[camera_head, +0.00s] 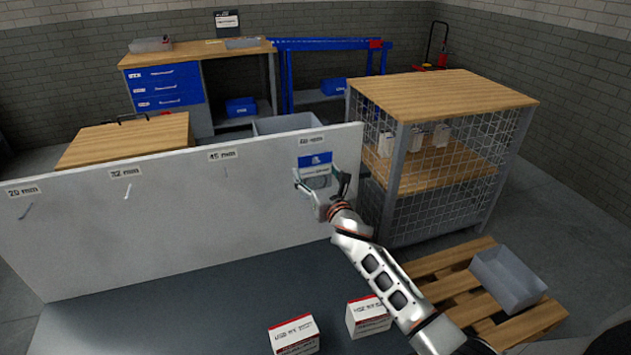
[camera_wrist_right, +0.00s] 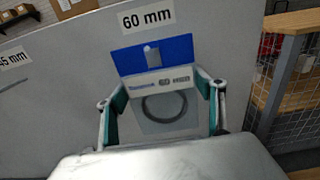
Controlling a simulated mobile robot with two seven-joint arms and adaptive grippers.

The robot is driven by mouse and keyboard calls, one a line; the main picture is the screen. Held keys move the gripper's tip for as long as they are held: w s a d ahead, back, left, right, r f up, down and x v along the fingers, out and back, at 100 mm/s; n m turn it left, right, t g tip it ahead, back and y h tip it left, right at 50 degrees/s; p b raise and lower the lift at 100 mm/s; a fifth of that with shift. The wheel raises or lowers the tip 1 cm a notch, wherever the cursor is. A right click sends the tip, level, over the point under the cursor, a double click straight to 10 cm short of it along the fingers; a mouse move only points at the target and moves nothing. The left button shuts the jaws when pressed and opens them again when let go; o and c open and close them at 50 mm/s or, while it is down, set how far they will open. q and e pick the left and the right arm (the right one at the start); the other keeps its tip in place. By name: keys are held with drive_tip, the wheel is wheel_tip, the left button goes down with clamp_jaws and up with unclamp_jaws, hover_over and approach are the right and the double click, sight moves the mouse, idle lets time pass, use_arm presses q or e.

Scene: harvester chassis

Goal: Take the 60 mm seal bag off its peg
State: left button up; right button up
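The 60 mm seal bag (camera_head: 315,160) hangs on the white peg board (camera_head: 150,210), below the 60 mm label at its right end. In the right wrist view the bag (camera_wrist_right: 157,55) has a blue header, a white printed strip and a clear lower part with a dark ring. The header is around a small pale peg tip (camera_wrist_right: 152,56). My right gripper (camera_head: 322,181) is in front of the bag, its fingers spread to either side of the lower part. In the wrist view the gripper (camera_wrist_right: 161,92) looks open; contact with the bag cannot be told. My left gripper is out of view.
Pegs under the 20 mm (camera_head: 23,191), 32 mm and 45 mm labels show no bags. A mesh-sided wooden-topped cage (camera_head: 445,95) stands close right of the board. Two white boxes (camera_head: 293,335) lie in front. A grey bin (camera_head: 508,280) sits on a pallet (camera_head: 440,291).

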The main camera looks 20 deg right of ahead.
use_arm(q)
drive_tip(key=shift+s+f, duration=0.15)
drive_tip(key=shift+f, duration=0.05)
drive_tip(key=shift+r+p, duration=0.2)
drive_tip(key=shift+p, duration=0.1)
use_arm(e)
drive_tip(key=shift+r, duration=0.65)
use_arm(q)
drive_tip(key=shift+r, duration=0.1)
use_arm(e)
drive_tip(key=shift+s+r, duration=0.1)
drive_tip(key=shift+s, duration=0.15)
use_arm(q)
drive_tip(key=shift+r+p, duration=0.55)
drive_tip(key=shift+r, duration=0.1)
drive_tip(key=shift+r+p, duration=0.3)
drive_tip(key=shift+p, duration=0.05)
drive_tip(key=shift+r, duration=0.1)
use_arm(e)
drive_tip(key=s, duration=2.5)
drive_tip(key=shift+s+d, duration=0.25)
drive_tip(key=shift+d, duration=0.2)
